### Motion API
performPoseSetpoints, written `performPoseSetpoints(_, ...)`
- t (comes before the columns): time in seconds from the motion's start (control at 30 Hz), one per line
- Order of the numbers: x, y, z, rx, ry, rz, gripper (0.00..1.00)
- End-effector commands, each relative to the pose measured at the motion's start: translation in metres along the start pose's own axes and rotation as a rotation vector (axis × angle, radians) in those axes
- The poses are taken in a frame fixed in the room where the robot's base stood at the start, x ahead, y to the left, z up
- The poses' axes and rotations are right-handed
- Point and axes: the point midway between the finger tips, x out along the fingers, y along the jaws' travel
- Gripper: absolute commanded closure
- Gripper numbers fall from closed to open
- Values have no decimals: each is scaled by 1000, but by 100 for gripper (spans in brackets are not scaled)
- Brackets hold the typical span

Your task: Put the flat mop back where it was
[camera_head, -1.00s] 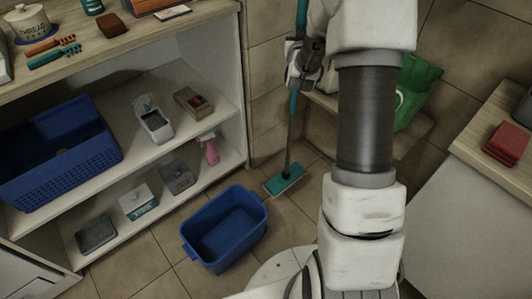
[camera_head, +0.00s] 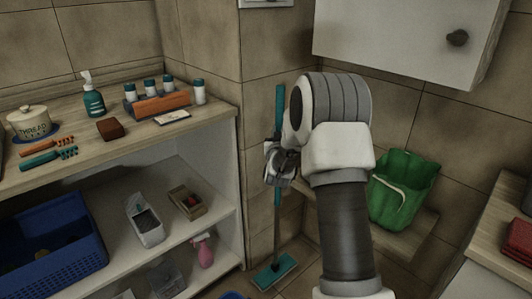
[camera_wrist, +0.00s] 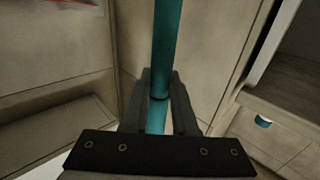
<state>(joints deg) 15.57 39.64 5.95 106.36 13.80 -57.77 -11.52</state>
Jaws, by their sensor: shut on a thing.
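The flat mop (camera_head: 277,230) has a long teal and grey handle and a flat teal head (camera_head: 274,270). It stands nearly upright in the corner between the shelf unit and the low ledge, with its head on or close to the floor tiles. My gripper (camera_head: 279,166) is shut on the handle around its middle. In the wrist view, the teal handle (camera_wrist: 167,45) runs between the two dark fingers of my gripper (camera_wrist: 158,95). Whether the handle touches the wall behind is not clear.
The open shelf unit (camera_head: 228,140) stands left, holding bottles, boxes and a blue basket (camera_head: 50,240). A white wall cabinet (camera_head: 400,35) hangs above. A blue tub (camera_head: 232,296) is barely visible on the floor.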

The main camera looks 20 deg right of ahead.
Motion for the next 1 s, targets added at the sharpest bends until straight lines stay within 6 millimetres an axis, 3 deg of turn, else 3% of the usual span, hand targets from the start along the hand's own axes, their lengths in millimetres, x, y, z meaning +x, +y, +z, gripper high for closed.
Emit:
performPoseSetpoints(0.2, 32, -31, 27, 2, 5, -1, 100)
performPoseSetpoints(0.4, 46, -44, 36, 2, 7, -1, 100)
performPoseSetpoints(0.57, 48, -46, 44, 1, 4, 0, 100)
performPoseSetpoints(0.8, 47, -45, 77, 1, 4, 1, 100)
performPoseSetpoints(1.0, 47, -46, 76, 2, 6, 0, 100)
